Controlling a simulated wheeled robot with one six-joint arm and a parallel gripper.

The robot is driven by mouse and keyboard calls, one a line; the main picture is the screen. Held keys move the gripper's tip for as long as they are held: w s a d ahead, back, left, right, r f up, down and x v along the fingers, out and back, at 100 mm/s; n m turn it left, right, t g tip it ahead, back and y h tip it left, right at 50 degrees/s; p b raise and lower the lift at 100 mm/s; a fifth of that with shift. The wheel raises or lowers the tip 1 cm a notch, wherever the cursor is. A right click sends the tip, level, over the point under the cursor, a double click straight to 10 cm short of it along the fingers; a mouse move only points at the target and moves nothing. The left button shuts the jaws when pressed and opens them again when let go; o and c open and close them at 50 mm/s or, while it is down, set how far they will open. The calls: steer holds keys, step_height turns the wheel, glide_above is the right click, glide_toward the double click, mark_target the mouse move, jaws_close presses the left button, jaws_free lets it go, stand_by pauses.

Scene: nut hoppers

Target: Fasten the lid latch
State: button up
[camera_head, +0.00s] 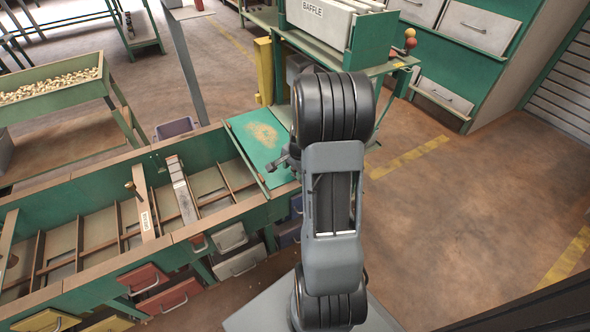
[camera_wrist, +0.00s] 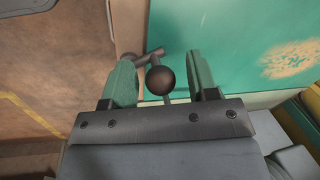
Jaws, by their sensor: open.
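The green lid (camera_head: 262,138) with a worn tan patch lies over the right end of the long hopper bench in the head view. It fills the upper right of the wrist view (camera_wrist: 230,45). The lid latch shows in the wrist view as a dark ball knob (camera_wrist: 160,80) with a short dark bar (camera_wrist: 150,56) behind it, near the lid's edge. My gripper (camera_wrist: 160,68) is open, with one green finger on each side of the knob. Gaps show on both sides, so the fingers do not grip it. In the head view my arm hides most of the gripper.
The open hopper bench (camera_head: 85,187) has several divided bays, with coloured drawers below its front. A bin of nuts (camera_head: 52,87) stands at the left. A green stand with a BAFFLE box (camera_head: 318,20) is behind my arm. The floor at right is clear.

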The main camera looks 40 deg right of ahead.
steer(key=shift+c, duration=0.3)
steer(key=c, duration=0.8)
steer(key=shift+d+r+m+p, duration=0.2)
steer(key=shift+m+p, duration=0.4)
steer(key=shift+p, duration=0.25)
steer(key=shift+c, duration=0.2)
steer(key=shift+d+m+h+p, duration=0.2)
steer(key=shift+m+h+p, duration=0.1)
steer(key=shift+m+p, duration=0.85)
steer(key=shift+d+f+m+h+p, duration=0.15)
steer(key=shift+d+m+h+p, duration=0.2)
steer(key=shift+m+p, duration=1.1)
steer(key=o, duration=0.9)
steer(key=d+p+v, duration=0.1)
steer(key=p+v, duration=0.3)
steer(key=v, duration=0.9)
steer(key=shift+a+r, duration=0.4)
